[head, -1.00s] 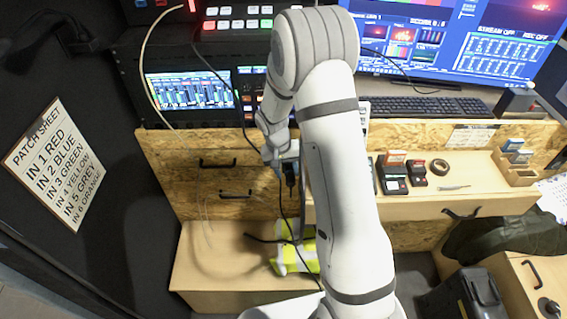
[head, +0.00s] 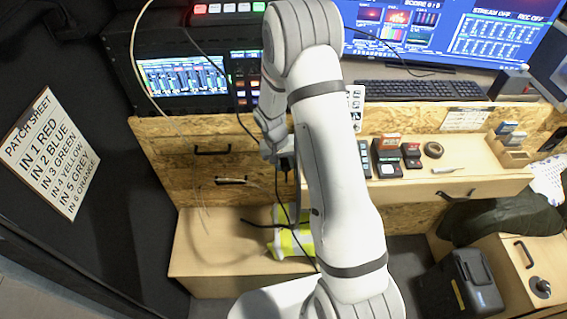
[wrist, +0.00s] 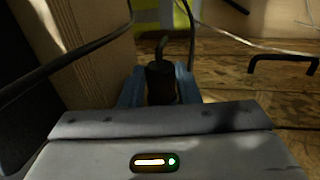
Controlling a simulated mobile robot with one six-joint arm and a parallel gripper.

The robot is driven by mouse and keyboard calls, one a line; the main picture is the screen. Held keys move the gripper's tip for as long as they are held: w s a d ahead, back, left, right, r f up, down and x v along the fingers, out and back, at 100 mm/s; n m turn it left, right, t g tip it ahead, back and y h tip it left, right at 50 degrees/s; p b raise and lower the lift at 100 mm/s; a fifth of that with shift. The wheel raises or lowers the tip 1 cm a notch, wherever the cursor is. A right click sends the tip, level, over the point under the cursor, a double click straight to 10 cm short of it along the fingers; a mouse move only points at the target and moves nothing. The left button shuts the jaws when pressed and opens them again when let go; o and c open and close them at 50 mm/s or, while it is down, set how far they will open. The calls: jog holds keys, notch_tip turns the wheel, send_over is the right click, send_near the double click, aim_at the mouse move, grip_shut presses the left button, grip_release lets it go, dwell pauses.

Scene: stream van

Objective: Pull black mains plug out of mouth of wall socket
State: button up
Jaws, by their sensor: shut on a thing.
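My gripper (wrist: 160,92) is shut on the black mains plug (wrist: 161,82). Its blue fingers stand on either side of the plug in the wrist view. A black cord leaves the plug's far end. In the head view my gripper (head: 284,160) is in front of the wooden drawer fronts, and the cord hangs from it. The wall socket and its mouth are not to be made out in either view. I cannot tell whether the plug's pins are in the socket.
Another dark cable (wrist: 75,62) crosses close by on the left in the wrist view. A black drawer handle (wrist: 283,62) is at right. A yellow-and-white striped thing (head: 290,243) lies on the low wooden ledge (head: 205,265). The desk with keyboard (head: 410,90) stands behind.

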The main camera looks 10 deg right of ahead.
jog(key=o, duration=0.4)
jog(key=c, duration=0.6)
jog(key=shift+s, duration=0.15)
jog(key=shift+s+a, duration=0.1)
jog(key=shift+s, duration=0.25)
jog(key=shift+s+a+b, duration=0.2)
jog(key=shift+s+b, duration=0.3)
jog(key=shift+s, duration=0.35)
jog(key=shift+s+a+b, duration=0.15)
jog(key=shift+s+b, duration=0.3)
jog(key=shift+s, duration=0.35)
jog(key=s, duration=0.2)
jog(key=b, duration=0.1)
jog(key=shift+s+a, duration=0.25)
jog(key=shift+s, duration=0.15)
